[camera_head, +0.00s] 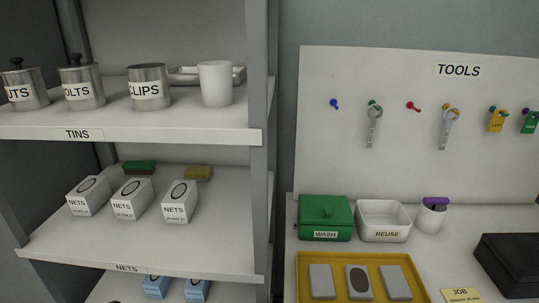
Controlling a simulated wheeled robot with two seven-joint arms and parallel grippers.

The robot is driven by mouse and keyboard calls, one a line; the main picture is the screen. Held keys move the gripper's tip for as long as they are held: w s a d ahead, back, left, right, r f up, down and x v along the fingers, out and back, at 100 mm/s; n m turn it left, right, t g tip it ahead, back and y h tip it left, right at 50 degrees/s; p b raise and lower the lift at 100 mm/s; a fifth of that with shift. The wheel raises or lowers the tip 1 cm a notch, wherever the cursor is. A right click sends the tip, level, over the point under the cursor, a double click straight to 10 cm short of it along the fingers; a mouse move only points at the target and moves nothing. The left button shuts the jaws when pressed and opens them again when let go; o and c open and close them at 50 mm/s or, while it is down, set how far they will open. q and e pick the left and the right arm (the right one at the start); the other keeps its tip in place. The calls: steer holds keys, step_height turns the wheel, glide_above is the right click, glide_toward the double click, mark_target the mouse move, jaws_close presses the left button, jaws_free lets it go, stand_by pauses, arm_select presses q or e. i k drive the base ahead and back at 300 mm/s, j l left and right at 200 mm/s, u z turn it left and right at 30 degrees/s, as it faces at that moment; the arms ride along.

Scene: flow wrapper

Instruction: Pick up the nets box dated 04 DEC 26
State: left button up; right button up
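Three white nets boxes stand in a row on the middle shelf, above the NETS label: the left box (86,198), the middle box (130,200) and the right box (178,203). Each has a dark oval on its upper face and NETS printed on its front. A date line shows under the word on each, but it is too small and blurred to read with certainty, so I cannot tell which is dated 04 DEC 26. Neither of my grippers is in view.
Tins and a white cup (215,84) stand on the shelf above. Sponges (198,173) lie behind the boxes, and blue boxes (157,286) sit below. A grey post (258,190) bounds the shelf's right. The shelf front (110,245) is clear.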

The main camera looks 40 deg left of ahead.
mark_target(89, 197)
steer(key=k+j+u, duration=0.1)
steer(key=u, duration=2.25)
